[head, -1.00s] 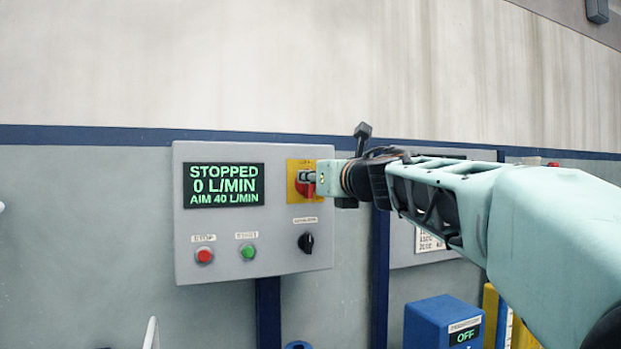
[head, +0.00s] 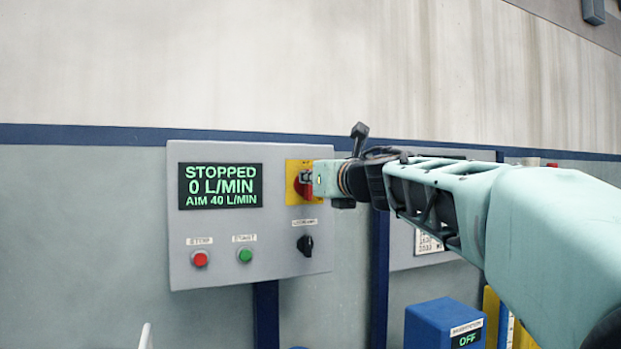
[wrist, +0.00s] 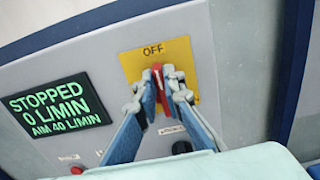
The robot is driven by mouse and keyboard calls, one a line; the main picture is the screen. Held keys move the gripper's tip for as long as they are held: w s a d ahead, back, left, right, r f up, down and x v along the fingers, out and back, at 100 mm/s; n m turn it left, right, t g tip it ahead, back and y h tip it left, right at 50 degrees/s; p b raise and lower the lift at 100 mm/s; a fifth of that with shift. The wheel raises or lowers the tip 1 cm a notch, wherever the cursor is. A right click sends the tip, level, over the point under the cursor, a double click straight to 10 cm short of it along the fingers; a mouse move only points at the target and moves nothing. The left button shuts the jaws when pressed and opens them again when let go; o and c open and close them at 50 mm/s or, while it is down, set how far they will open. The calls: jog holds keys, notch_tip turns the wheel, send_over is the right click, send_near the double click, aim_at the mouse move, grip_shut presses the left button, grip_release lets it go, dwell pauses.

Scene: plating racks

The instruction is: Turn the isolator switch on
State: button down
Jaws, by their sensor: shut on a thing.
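The isolator switch (head: 302,187) is a red rotary handle on a yellow plate (head: 291,166) at the upper right of a grey control panel. In the wrist view, the red handle (wrist: 157,77) stands between my fingertips, below the word OFF on the yellow plate (wrist: 135,62). My gripper (wrist: 160,92) is shut on the handle, one finger on each side. In the head view, my gripper (head: 313,181) reaches in from the right and hides part of the switch. The panel display (head: 220,186) reads STOPPED, 0 L/MIN, AIM 40 L/MIN.
Below on the panel are a red button (head: 200,258), a green button (head: 245,255) and a black knob (head: 305,245). A blue box (head: 442,325) reading OFF stands at the lower right. Another grey panel (head: 405,255) is partly behind my arm.

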jog(key=m+p, duration=0.3)
jog(key=m, duration=0.3)
jog(key=d+f+m+p, duration=0.1)
jog(key=m+p, duration=0.2)
jog(key=m, duration=0.3)
jog(key=m+p, duration=0.3)
jog(key=m, duration=0.2)
jog(key=shift+w+d+f+m, duration=0.25)
jog(key=shift+w+d+m, duration=0.05)
jog(key=shift+w+m, duration=0.1)
jog(key=shift+f, duration=0.1)
dwell(0.4)
jog(key=c, duration=2)
grip_release()
jog(key=shift+c, duration=0.2)
